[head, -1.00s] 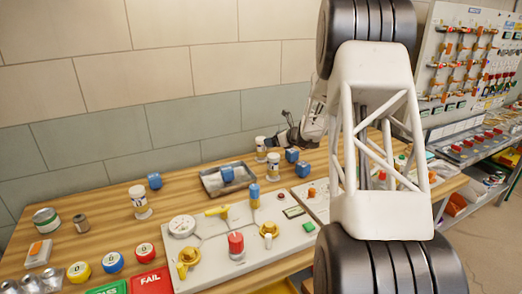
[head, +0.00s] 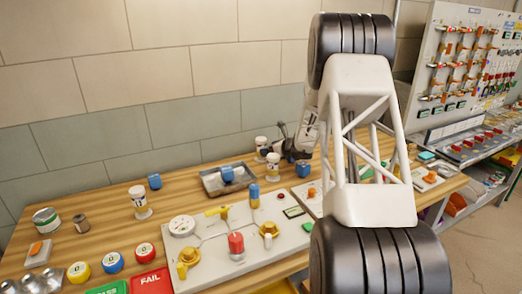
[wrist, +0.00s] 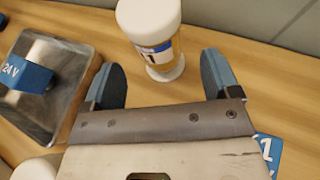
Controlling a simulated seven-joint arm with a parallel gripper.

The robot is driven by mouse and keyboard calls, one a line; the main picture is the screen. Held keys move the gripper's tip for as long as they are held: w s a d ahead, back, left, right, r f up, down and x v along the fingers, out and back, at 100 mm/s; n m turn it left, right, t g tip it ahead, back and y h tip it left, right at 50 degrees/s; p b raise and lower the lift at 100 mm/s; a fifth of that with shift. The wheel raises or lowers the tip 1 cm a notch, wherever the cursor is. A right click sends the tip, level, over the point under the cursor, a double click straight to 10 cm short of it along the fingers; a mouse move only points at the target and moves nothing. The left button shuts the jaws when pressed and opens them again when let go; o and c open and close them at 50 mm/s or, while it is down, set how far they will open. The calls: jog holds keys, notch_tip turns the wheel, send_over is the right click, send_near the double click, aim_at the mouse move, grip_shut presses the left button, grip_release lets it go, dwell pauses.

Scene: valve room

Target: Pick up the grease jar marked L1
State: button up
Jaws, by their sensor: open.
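Three white jars with dark-marked labels show in the head view: one alone at left (head: 139,202), one at the back by the tray (head: 261,144), and one just in front of that (head: 273,166). My gripper (head: 279,130) is open, low over the bench beside the back jar. In the wrist view a white-lidded jar (wrist: 150,22) stands upright ahead of the gripper (wrist: 163,78), its base between the open blue-grey fingertips. Its blue-edged label shows a "1"; the rest is cut off from view. Another white lid (wrist: 35,170) shows at bottom left.
A metal tray (wrist: 78,98) holding a blue 24 V block (wrist: 24,74) lies close left of the fingers. A blue block (wrist: 268,150) is close at right. The wall (head: 200,120) stands behind; a valve panel (head: 208,262) lies in front.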

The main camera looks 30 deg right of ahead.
aim_at(261, 138)
jog(key=shift+w+a+f, duration=0.1)
jog(key=shift+w, duration=0.05)
jog(key=shift+x, duration=2.5)
jog(key=c, duration=1.1)
jog(key=shift+r, duration=5)
